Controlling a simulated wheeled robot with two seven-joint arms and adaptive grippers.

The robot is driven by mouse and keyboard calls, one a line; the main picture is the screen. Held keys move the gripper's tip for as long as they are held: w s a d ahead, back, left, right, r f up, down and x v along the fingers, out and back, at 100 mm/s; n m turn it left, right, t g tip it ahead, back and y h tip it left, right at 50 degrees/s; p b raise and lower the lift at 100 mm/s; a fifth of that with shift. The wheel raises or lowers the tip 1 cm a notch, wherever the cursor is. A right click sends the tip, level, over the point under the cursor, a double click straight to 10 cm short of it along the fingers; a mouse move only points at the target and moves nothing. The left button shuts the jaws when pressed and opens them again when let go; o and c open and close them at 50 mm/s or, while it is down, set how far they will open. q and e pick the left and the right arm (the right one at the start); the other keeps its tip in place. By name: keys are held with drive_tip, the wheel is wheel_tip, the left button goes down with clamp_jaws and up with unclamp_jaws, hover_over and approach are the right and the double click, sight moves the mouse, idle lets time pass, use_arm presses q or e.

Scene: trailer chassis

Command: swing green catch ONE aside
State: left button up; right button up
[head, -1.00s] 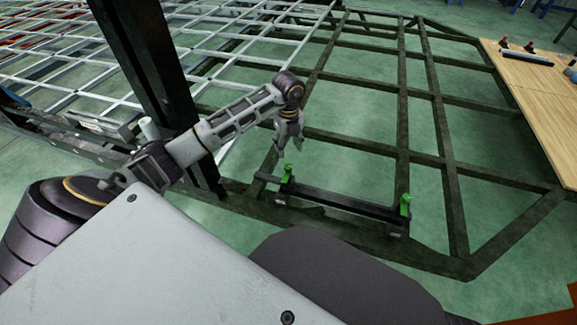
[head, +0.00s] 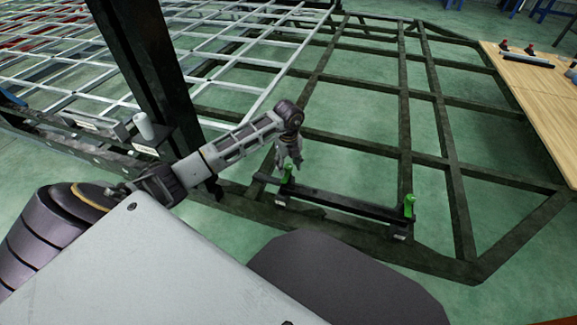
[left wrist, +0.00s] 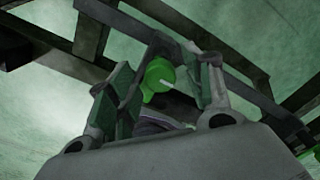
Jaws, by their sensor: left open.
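Two green catches stand on a dark crossbar (head: 345,201) at the near edge of the chassis: a left one (head: 287,174) and a right one (head: 409,206). No marking tells me which is ONE. My left gripper (head: 292,160) points down just above the left catch and partly covers its top. In the left wrist view, a rounded green catch head (left wrist: 158,76) shows between the two open fingers of the left gripper (left wrist: 172,68). I cannot tell whether either finger touches it. A bit of green shows at the lower right edge there. My right gripper is not in view.
The dark chassis frame (head: 404,135) spreads behind the crossbar, with open gaps over green floor. A thick dark post (head: 150,75) stands left, close to my left arm. A wooden table (head: 535,100) with small items is at the right.

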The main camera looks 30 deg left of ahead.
use_arm(q)
drive_tip(key=c, duration=1)
